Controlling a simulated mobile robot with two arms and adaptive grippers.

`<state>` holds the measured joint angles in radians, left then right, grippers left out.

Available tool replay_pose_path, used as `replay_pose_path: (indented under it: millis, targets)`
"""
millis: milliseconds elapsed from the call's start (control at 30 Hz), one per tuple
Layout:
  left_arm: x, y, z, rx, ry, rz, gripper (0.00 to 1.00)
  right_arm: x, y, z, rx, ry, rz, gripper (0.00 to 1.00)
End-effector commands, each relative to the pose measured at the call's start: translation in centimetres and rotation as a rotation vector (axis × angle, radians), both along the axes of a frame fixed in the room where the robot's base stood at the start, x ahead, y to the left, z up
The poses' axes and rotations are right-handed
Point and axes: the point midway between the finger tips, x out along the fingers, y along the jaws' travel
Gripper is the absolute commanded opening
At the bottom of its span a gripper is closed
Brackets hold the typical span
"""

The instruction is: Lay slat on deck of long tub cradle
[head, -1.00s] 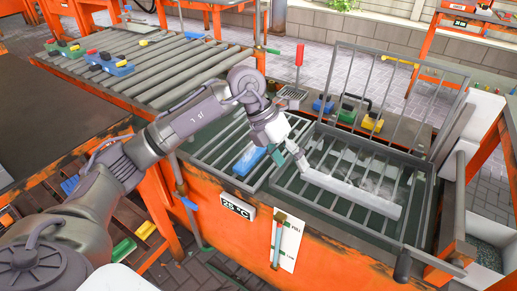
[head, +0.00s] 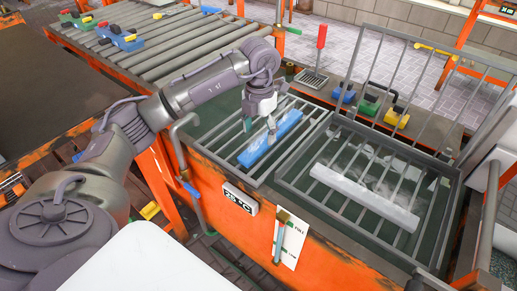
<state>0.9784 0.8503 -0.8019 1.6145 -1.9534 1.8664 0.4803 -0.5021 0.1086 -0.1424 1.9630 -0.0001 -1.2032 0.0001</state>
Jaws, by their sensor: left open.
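A pale white slat (head: 365,198) lies across the bars of the long tub cradle (head: 283,187), in the right part of the tub. It slants from upper left to lower right. My left gripper (head: 271,126) is open and points down over the left part of the tub, apart from the white slat. It is right above a blue slat (head: 262,149) that lies on the bars there. I cannot tell whether the fingertips touch the blue slat. My right gripper is not in view.
A raised wire grid lid (head: 400,75) stands behind the cradle. A red-handled tool (head: 321,36) and small blue, green and yellow blocks (head: 396,116) sit on the back ledge. A roller table (head: 165,45) is at the upper left.

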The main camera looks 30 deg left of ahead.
Motion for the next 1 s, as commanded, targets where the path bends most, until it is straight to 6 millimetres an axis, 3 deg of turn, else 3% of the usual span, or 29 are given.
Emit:
replay_pose_path:
  millis: [300,633,1000]
  targets:
    - [-0.1,0.3,-4.5,-0.001,0.002,-0.001,0.71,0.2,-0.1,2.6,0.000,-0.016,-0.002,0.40]
    - [-0.1,0.3,-5.0,-0.001,0.000,-0.001,0.69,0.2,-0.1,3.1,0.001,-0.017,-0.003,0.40]
    - [-0.1,0.3,-5.0,-0.001,0.000,-0.001,0.07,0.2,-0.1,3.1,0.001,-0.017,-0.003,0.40]
